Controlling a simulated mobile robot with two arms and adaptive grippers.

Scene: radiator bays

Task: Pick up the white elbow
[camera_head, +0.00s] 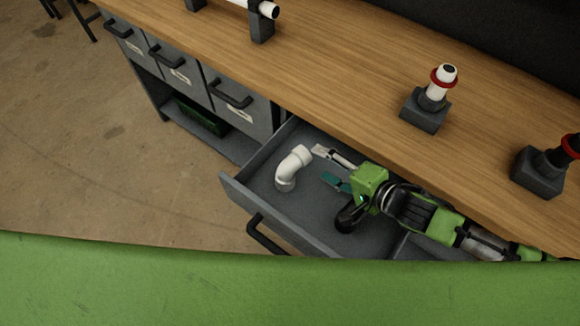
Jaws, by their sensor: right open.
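The white elbow (293,167) lies in the open grey drawer (237,191), towards its left end. It is a bent white pipe piece with one end up and right and the other down and left. My right gripper (322,164) reaches in from the right over the drawer. It is open, and its fingertips are just right of the elbow. The upper fingertip appears very close to the elbow's upper end; I cannot tell if they touch. Nothing shows between the fingers. My left gripper is not in view.
A dark curved piece (350,214) shows in the drawer below my gripper. The wooden worktop (330,75) runs above, bearing a stand (425,109) with a white, red-ringed fitting and another stand (537,174) at right. Closed drawers (178,72) are at left.

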